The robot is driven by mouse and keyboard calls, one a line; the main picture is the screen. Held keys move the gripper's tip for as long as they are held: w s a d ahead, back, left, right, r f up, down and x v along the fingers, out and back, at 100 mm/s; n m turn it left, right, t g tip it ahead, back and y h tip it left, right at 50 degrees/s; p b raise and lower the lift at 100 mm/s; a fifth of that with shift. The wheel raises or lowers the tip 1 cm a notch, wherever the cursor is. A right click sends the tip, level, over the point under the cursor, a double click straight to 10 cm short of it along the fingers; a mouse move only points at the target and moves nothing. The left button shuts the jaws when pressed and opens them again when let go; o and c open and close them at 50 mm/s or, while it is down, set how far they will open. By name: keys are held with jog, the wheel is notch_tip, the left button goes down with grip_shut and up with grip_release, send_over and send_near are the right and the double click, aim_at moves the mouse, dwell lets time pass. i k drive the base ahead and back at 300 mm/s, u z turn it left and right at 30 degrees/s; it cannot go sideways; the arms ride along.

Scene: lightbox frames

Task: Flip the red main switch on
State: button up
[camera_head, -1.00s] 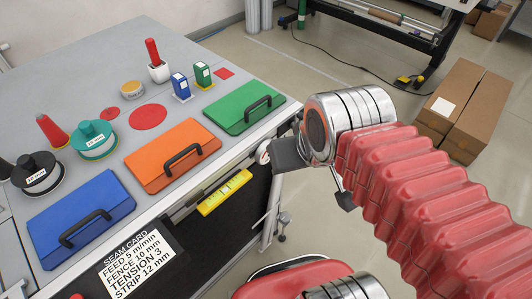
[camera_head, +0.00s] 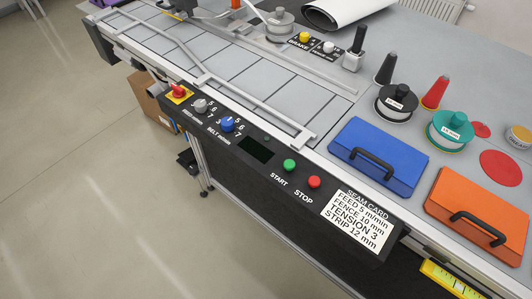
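The red main switch (camera_head: 179,90) is a red rotary knob on a yellow square plate. It sits at the far left end of the black control panel (camera_head: 262,178) on the table's front edge. The knob's exact setting is too small to tell. My gripper and arm are outside the current view.
Beside the switch are a grey knob (camera_head: 199,106), a blue knob (camera_head: 228,124), a green START button (camera_head: 289,165) and a red STOP button (camera_head: 314,182). A blue case (camera_head: 378,155) and orange case (camera_head: 478,215) lie on the table. The floor at left is open.

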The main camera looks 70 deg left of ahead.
aim_at(178, 92)
jog(key=u, duration=2.75)
